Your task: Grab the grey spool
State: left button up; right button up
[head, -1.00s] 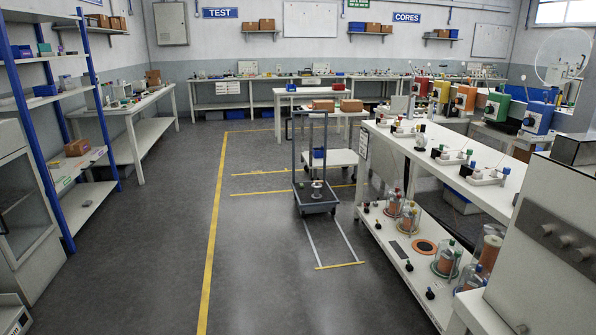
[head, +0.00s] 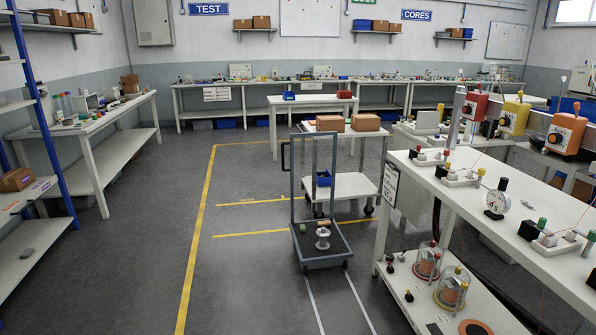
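A pale grey or white spool (head: 322,243) stands upright on the low deck of a dark grey trolley (head: 335,258) in the middle of the room. It is small in the head view, so its exact shade is hard to tell. A small brownish item lies just behind it and a small green one to its left on the same deck. Neither of my grippers is in view.
A long white bench (head: 520,215) with instruments runs along the right, with jars on its lower shelf. A white table (head: 90,130) and blue-framed shelves stand at left. Open grey floor with yellow lines (head: 200,235) leads to the trolley.

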aim_at(323, 233)
jog(key=i, duration=2.35)
jog(key=i+z, duration=0.1)
jog(key=i, duration=0.45)
jog(key=i+j+z, duration=0.1)
jog(key=i, duration=0.4)
jog(key=i+j, duration=0.1)
jog(key=i, duration=0.45)
jog(key=i+j+z, duration=0.15)
jog(key=i, duration=0.35)
